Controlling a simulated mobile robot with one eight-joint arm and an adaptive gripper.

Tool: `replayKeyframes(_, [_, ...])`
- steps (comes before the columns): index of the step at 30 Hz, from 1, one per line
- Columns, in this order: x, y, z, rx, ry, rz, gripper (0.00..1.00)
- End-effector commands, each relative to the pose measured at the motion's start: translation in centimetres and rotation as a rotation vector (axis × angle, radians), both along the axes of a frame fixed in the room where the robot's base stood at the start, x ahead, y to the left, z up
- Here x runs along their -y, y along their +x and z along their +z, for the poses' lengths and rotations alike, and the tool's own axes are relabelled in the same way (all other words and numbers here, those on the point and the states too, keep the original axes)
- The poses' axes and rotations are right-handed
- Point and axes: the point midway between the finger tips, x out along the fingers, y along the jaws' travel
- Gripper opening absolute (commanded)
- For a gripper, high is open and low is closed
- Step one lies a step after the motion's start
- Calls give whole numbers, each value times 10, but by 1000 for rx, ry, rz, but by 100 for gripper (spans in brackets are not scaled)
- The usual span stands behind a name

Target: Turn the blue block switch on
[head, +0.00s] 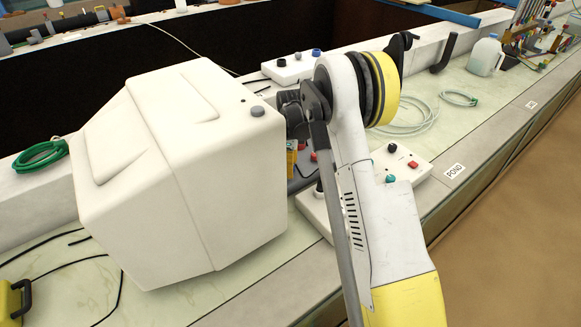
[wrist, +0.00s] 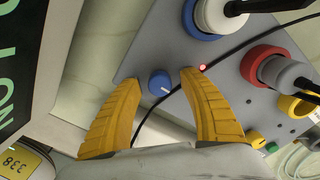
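In the wrist view, a small round blue knob (wrist: 159,87) with a white pointer line sits near the edge of a grey panel (wrist: 224,55). My gripper (wrist: 160,79) has its two yellow fingers spread apart, and the knob shows between their tips with a gap on each side. I cannot tell how far the tips are from the panel. Nothing is held. A small red light (wrist: 202,67) glows right of the knob.
Large blue (wrist: 190,20), red (wrist: 256,62) and yellow (wrist: 290,104) ringed sockets stand on the panel, some with plugs. A black cable (wrist: 235,48) crosses it close to the right finger. A white control box (head: 402,162) lies right of my arm.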

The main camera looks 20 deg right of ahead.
Motion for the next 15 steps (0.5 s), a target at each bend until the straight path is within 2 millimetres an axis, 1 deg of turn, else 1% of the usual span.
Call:
replayKeyframes(5, [0,0,0,0,0,0,50])
replayKeyframes(8, [0,0,5,0,0,0,50])
replayKeyframes(11, [0,0,18,0,0,0,50])
replayKeyframes(15, [0,0,49,0,0,0,50])
